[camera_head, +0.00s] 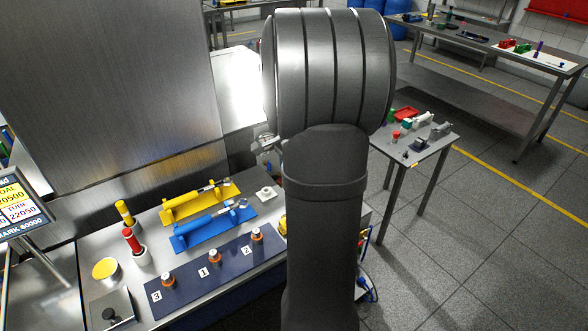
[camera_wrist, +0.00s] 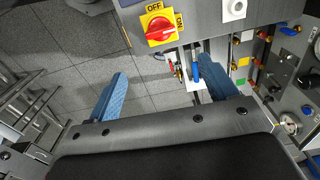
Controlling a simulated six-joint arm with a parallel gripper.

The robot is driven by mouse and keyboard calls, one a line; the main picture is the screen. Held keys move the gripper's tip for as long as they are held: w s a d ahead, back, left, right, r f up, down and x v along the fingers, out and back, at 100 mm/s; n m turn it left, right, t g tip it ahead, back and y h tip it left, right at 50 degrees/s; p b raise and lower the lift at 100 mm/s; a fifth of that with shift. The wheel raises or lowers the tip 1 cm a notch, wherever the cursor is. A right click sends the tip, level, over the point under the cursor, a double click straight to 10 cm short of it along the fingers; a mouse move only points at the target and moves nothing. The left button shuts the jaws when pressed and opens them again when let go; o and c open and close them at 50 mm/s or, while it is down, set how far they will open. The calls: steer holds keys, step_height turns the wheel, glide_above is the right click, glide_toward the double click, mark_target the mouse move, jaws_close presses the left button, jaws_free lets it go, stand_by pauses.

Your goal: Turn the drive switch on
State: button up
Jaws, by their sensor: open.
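The drive switch (camera_wrist: 158,28) is a red rotary knob on a yellow plate, at the top of the wrist view. OFF is printed above it and ON to its right. A pale mark lies on the knob, but I cannot tell surely which label it points at. My gripper (camera_wrist: 162,85) is open and empty, its two blue fingers wide apart below the switch in the wrist view and not touching it. In the head view my arm hides most of the switch area and the fingers. A yellow part (camera_head: 283,225) shows at the arm's left edge.
A grey panel with several coloured knobs (camera_wrist: 285,75) stands at the right of the wrist view. Blue and red cable ends hang below the switch. In the head view, a bench carries a blue holder (camera_head: 205,230), a yellow holder (camera_head: 190,205) and a numbered dark plate (camera_head: 190,285).

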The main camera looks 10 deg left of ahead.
step_height(320, 180, up, 2)
steer(key=shift+r, duration=0.25)
step_height(320, 180, down, 12)
steer(key=shift+r, duration=0.1)
stand_by(0.7)
step_height(320, 180, up, 7)
stand_by(1.1)
steer(key=shift+r, duration=0.15)
steer(key=shift+f, duration=3.65)
